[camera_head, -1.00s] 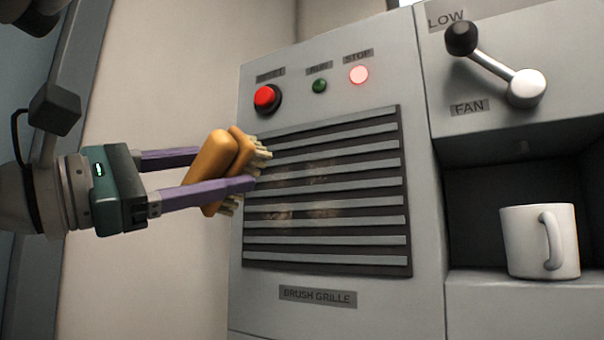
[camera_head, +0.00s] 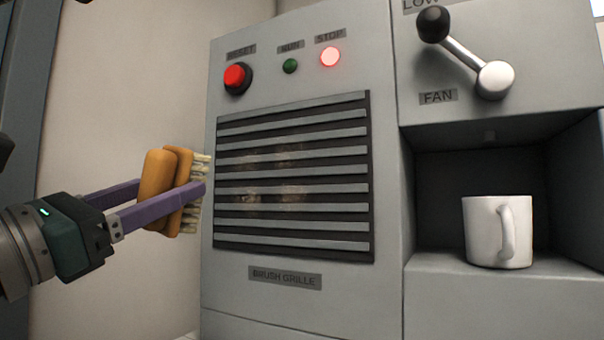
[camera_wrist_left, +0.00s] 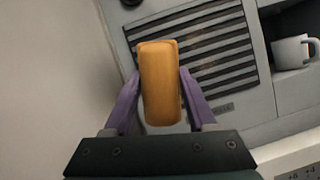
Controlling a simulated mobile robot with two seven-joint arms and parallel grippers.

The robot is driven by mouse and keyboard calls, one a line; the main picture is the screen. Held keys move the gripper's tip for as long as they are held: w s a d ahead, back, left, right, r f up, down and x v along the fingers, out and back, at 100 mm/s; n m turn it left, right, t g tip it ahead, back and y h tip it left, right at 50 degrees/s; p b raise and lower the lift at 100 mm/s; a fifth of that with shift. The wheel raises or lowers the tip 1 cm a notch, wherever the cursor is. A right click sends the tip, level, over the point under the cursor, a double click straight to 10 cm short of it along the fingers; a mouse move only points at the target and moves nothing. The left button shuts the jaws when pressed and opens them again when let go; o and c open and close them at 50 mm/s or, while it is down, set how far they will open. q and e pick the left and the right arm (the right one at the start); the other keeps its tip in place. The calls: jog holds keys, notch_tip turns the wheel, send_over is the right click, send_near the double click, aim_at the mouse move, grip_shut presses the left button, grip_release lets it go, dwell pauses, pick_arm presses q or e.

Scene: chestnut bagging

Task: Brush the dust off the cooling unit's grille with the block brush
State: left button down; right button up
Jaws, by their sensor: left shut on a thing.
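My left gripper (camera_head: 160,203) is shut on the block brush (camera_head: 157,176), which has an orange-tan body and pale bristles pointing right towards the grille. The brush is just left of the grille (camera_head: 293,218), and the bristles seem to stand apart from the slats. Brownish dust (camera_head: 270,197) shows between the middle slats. In the left wrist view the brush (camera_wrist_left: 160,84) sits between the two purple fingers, with the grille (camera_wrist_left: 215,25) behind it. My right gripper does not show.
The cooling unit (camera_head: 385,300) has a red reset button (camera_head: 237,77), a green lamp (camera_head: 290,66) and a lit stop light (camera_head: 330,57). A fan lever (camera_head: 465,55) is at upper right. A white mug (camera_head: 495,232) stands in the recess below it.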

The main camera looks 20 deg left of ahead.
pick_arm(q)
jog(key=w, duration=0.5)
jog(key=shift+w+d, duration=0.15)
jog(key=shift+w, duration=0.25)
jog(key=shift+w+d, duration=0.1)
jog(key=shift+w, duration=1.05)
dwell(0.5)
jog(key=shift+s+d+r+p, duration=0.1)
jog(key=shift+d+p, duration=0.4)
jog(key=shift+d, duration=0.1)
jog(key=shift+s+d+r+p, duration=0.1)
jog(key=shift+d+p, duration=0.4)
jog(key=shift+d, duration=0.05)
jog(key=shift+d+f+p, duration=0.2)
jog(key=shift+d+p, duration=0.2)
jog(key=shift+d, duration=0.45)
